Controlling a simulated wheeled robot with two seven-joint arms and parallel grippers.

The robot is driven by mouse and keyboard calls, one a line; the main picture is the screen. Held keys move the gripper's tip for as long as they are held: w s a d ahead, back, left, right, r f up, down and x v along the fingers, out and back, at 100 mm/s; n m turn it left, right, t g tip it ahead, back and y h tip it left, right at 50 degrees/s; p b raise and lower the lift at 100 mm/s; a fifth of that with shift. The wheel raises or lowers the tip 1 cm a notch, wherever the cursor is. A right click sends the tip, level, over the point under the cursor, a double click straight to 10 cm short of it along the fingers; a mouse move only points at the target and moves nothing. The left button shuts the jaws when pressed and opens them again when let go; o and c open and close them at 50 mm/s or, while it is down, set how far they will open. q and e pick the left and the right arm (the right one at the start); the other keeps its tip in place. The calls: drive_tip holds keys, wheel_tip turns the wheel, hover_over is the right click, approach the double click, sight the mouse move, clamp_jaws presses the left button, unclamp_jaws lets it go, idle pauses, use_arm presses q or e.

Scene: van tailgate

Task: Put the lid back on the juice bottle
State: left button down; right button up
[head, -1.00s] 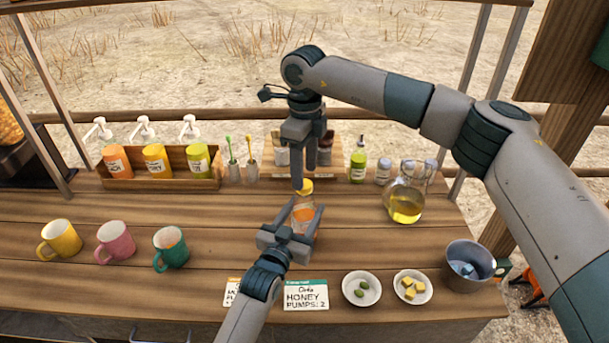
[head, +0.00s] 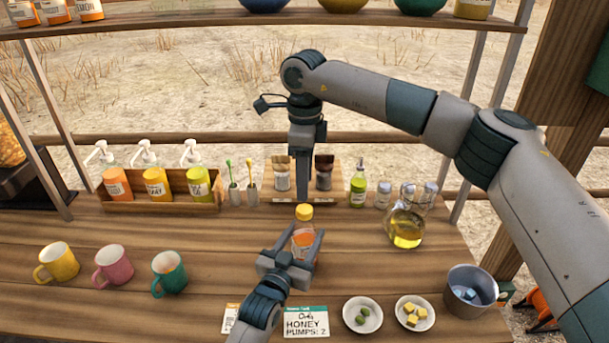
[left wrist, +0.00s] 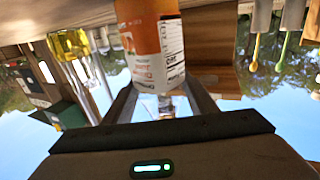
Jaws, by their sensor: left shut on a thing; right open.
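The juice bottle (head: 303,240) stands on the wooden counter, holding orange juice. Its yellow lid (head: 304,212) sits on top of it; I cannot tell how tightly. My left gripper (head: 300,246) is shut on the bottle's body, one finger on each side. In the left wrist view the bottle (left wrist: 158,50) appears upside down between the fingers, with its white and orange label showing. My right gripper (head: 304,198) points straight down just above the lid. It is open, but only one finger shows clearly from here.
A glass jug of yellow liquid (head: 405,230) and a green bottle (head: 358,185) stand to the right. Two small bowls (head: 362,315) (head: 415,313) and a metal bucket (head: 470,290) are at the front right. Mugs (head: 169,273) stand left, with clear counter between. A pump rack (head: 160,204) is behind.

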sight(304, 208)
drive_tip(key=shift+r+n, duration=0.5)
drive_tip(key=shift+n, duration=0.2)
drive_tip(key=shift+f, duration=0.15)
drive_tip(key=shift+f, duration=3.85)
drive_tip(key=c, duration=1.1)
drive_tip(key=o, duration=1.3)
drive_tip(key=shift+c, duration=0.2)
wheel_tip(304, 208, up, 12)
